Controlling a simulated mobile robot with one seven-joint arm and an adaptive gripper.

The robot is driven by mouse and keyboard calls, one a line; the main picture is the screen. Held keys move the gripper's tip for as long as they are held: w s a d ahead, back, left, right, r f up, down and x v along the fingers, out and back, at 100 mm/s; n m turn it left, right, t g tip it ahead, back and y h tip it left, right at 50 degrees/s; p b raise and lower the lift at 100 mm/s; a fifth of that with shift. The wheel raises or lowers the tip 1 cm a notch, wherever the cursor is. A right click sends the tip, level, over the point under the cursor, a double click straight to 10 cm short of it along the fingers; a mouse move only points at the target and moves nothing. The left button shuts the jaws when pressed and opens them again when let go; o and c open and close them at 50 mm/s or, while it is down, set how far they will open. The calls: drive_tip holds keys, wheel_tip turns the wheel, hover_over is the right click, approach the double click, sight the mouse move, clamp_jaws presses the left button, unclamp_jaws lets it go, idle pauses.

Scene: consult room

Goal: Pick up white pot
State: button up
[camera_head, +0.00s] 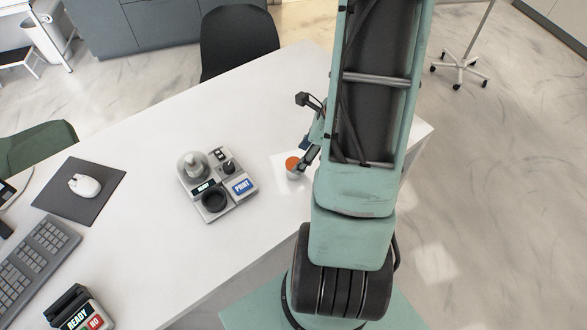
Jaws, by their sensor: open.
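A small white pot (293,175) with an orange-red top or content stands on a pale square on the white desk, right of the middle. My gripper (306,160) is open at the pot's right side, partly hidden behind my own arm. One dark finger shows close beside the pot. I cannot tell whether it touches the pot. The other finger is not clearly visible.
A grey device tray (232,203) with a blue PRINT label stands left of the pot on the desk (140,225). A mouse (84,185) on a dark mat, a keyboard (35,258) and a READY/NO device (75,312) lie farther left. A black chair (238,38) stands behind the desk.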

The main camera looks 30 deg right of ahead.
sight(291, 161)
drive_tip(key=x, duration=0.3)
drive_tip(key=b+x, duration=0.1)
drive_tip(key=x, duration=0.1)
drive_tip(key=shift+a+f, duration=0.3)
drive_tip(key=c, duration=1.1)
drive_tip(key=shift+r, duration=0.15)
